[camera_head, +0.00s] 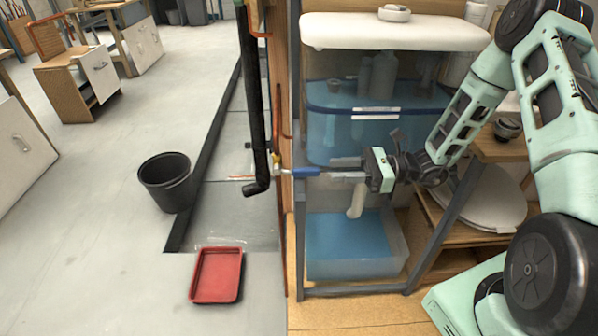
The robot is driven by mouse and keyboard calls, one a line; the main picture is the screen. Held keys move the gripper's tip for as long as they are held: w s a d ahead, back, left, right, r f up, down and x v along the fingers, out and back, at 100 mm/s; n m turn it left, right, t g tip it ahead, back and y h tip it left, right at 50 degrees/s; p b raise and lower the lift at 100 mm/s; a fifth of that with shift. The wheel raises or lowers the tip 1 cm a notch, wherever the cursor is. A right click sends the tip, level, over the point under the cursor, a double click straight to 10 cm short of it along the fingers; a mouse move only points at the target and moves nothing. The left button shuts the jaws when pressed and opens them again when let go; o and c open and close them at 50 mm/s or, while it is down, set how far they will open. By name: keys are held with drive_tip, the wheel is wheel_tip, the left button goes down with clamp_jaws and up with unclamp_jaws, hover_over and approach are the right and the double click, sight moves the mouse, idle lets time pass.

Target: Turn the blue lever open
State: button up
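The blue lever (300,172) lies roughly level in the picture. Its left end meets a small brass-coloured valve (277,160) beside the black vertical pipe. My gripper (335,171) comes in from the right, with its fingers pointing left toward the lever. The fingertips are at or very near the lever's right end. I cannot tell whether they touch it or hold it. The fingers are small and seen from the side against the tub, so the gap between them is unclear.
A blue-bottomed clear bin (350,245) is below. A black bucket (167,182) and red tray (217,275) stand on the floor at left. A wooden post is close behind the lever.

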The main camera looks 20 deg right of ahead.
sight(294, 171)
drive_tip(key=x, duration=1)
drive_tip(key=shift+a+b, duration=0.1)
drive_tip(key=shift+b, duration=0.2)
clamp_jaws()
